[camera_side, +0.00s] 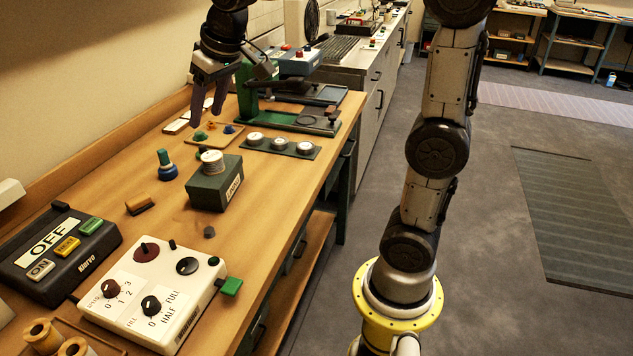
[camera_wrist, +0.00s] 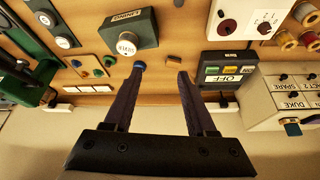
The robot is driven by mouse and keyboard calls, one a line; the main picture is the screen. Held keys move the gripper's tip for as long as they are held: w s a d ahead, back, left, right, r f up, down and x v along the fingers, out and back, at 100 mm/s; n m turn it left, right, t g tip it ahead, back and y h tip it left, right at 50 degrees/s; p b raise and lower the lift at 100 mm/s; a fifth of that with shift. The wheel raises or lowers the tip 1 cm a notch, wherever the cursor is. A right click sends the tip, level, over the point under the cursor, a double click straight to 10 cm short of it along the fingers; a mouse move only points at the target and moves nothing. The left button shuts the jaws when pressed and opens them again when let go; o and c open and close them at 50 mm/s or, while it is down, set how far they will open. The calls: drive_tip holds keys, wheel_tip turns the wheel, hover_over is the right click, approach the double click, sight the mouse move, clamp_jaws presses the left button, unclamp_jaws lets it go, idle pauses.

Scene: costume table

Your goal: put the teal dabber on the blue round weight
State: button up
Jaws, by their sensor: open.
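The teal dabber (camera_side: 164,157) stands nearly upright on the blue round weight (camera_side: 168,173) in the side view, left of the dark green box. They look in contact, with nothing holding the dabber. In the wrist view the blue weight (camera_wrist: 140,65) shows at the tip of the left finger; I cannot make out the dabber there. My gripper (camera_side: 208,112) is open and empty, fingers pointing down, above the table behind the dabber. The wrist view shows my two fingers (camera_wrist: 160,75) well apart with nothing between them.
The dark green box (camera_side: 214,186) with a round white-topped piece stands right of the dabber. A small board of coloured pegs (camera_side: 212,133) lies behind. An orange-brown block (camera_side: 140,205) is in front, with the OFF box (camera_side: 58,245) and white control panel (camera_side: 150,292) nearer.

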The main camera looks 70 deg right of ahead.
drive_tip(key=s+a+f, duration=0.1)
drive_tip(key=s+f, duration=0.1)
drive_tip(key=s, duration=0.5)
drive_tip(key=s+a+f+n, duration=0.1)
drive_tip(key=s+a+f, duration=0.1)
drive_tip(key=s, duration=0.5)
drive_tip(key=s+a+f+n, duration=0.1)
drive_tip(key=s+f, duration=0.3)
drive_tip(key=s, duration=0.4)
drive_tip(key=shift+a+f+t+y, duration=0.25)
drive_tip(key=shift+a+t+y, duration=0.05)
drive_tip(key=shift+y, duration=0.1)
